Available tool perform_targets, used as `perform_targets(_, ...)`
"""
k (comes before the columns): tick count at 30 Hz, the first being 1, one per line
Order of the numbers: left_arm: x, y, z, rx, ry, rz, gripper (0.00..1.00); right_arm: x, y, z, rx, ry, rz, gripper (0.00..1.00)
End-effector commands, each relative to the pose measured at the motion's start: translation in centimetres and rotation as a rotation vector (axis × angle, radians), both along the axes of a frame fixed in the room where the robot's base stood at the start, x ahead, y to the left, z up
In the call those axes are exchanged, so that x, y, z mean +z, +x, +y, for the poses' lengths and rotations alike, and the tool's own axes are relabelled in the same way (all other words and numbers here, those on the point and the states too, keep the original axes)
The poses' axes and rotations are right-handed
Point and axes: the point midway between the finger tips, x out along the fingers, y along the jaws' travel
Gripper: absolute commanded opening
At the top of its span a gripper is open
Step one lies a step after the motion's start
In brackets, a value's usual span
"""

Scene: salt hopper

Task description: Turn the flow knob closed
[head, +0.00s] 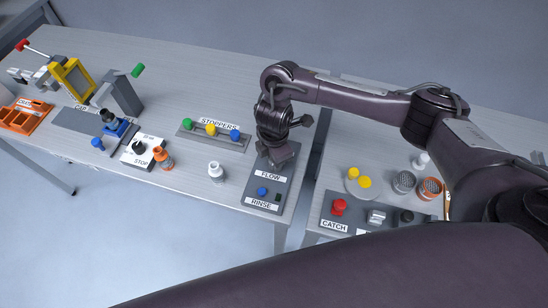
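My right arm comes in from the right. Its gripper (281,156) points down over the upper part of the grey panel (254,191) marked FLOW and RINSE. The flow knob is hidden behind the gripper, just above the FLOW label (270,174). I cannot tell whether the fingers touch the knob, or whether they are open or shut. My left gripper is not in view.
The stopper rack (215,139) lies behind. On the right table are a red button (339,206) and shakers (403,183). A gap separates the tables.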

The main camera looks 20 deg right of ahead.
Motion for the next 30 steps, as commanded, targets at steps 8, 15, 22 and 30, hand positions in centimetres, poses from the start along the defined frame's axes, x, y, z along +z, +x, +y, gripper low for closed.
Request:
perform_targets(8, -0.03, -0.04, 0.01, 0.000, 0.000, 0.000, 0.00, 0.14, 0.13, -0.02, 0.030, 0.001, -0.003, 0.07)
perform_targets(15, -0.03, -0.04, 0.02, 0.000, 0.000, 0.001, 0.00, 0.15, 0.14, -0.02, 0.031, 0.001, -0.003, 0.07)
perform_targets(22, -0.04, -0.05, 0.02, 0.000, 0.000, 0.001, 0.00, 0.12, 0.11, -0.01, 0.030, 0.001, -0.003, 0.51)
perform_targets(30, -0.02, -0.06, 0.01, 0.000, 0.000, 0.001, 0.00, 0.11, 0.06, 0.00, 0.030, 0.000, -0.001, 0.52)
